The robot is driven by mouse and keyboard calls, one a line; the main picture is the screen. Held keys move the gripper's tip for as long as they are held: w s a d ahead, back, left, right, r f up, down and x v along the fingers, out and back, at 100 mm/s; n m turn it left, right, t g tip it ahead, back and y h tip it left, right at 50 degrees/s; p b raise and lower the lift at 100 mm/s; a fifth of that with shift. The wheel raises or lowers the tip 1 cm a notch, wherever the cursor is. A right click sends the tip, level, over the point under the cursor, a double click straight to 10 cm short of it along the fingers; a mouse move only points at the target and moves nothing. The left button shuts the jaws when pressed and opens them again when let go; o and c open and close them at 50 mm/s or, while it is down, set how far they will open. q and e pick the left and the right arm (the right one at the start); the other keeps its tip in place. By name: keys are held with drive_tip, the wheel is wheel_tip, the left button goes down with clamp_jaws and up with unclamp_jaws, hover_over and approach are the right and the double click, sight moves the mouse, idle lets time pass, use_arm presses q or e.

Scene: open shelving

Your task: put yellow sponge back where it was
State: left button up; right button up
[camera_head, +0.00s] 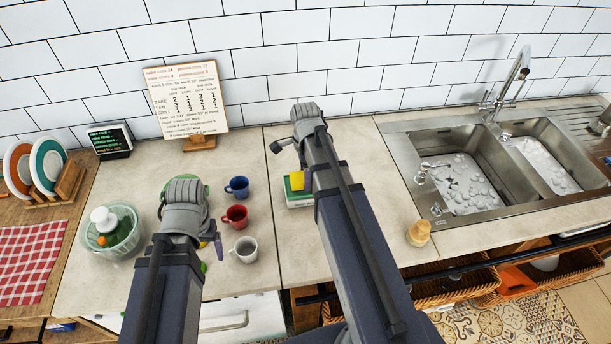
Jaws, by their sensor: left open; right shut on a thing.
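The yellow sponge (296,180) shows beside my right arm, over a green and white box (294,197) on the counter. My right gripper (306,180) is shut on the sponge, and my own arm hides much of the grip. Whether the sponge touches the box cannot be told. My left gripper (213,243) is open over the left part of the counter, left of the mugs. Its wrist hides most of its fingers, and nothing shows held in it.
Blue (237,187), red (235,216) and white (244,250) mugs stand between my arms. A clear bowl (112,229), a sign (184,98) and a plate rack (65,186) are left.

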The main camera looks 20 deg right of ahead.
use_arm(q)
drive_tip(key=shift+f, duration=0.15)
use_arm(e)
drive_tip(key=o, duration=1.2)
drive_tip(key=shift+f, duration=0.1)
use_arm(q)
wheel_tip(320, 180, up, 12)
drive_tip(key=p, duration=1.2)
drive_tip(key=shift+r, duration=0.2)
use_arm(e)
wheel_tip(320, 180, up, 12)
drive_tip(key=shift+r, duration=0.15)
